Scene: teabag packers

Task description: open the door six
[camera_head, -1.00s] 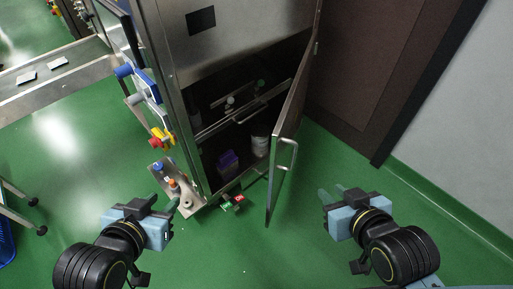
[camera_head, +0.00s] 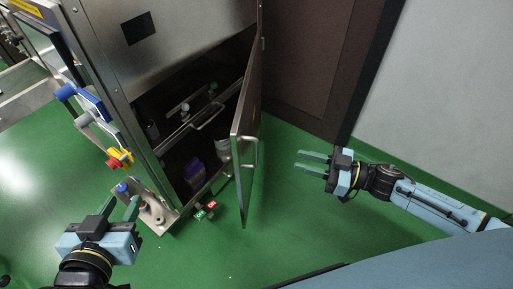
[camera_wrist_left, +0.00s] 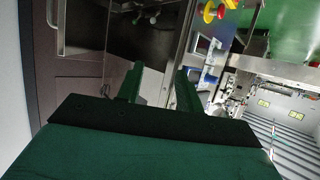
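The steel cabinet's door (camera_head: 247,125) stands ajar, swung out toward me, with a handle (camera_head: 252,165) on its right face. The open cabinet (camera_head: 185,50) shows a dark inside with a purple item (camera_head: 194,172) and a white container (camera_head: 223,150). My left gripper (camera_head: 122,208) is open and empty, in front of the cabinet's lower left corner; its fingers also show in the left wrist view (camera_wrist_left: 158,88). My right gripper (camera_head: 316,165) is open and empty, to the right of the door and apart from the handle, fingers pointing left. I cannot read a number on the door.
Levers and a red-yellow knob (camera_head: 119,158) stick out on the cabinet's left side. A small plate with fittings (camera_head: 150,210) is at its lower left corner. Red and green switches (camera_head: 206,208) sit low in front. A grey wall (camera_head: 430,100) stands at right. Green floor lies between.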

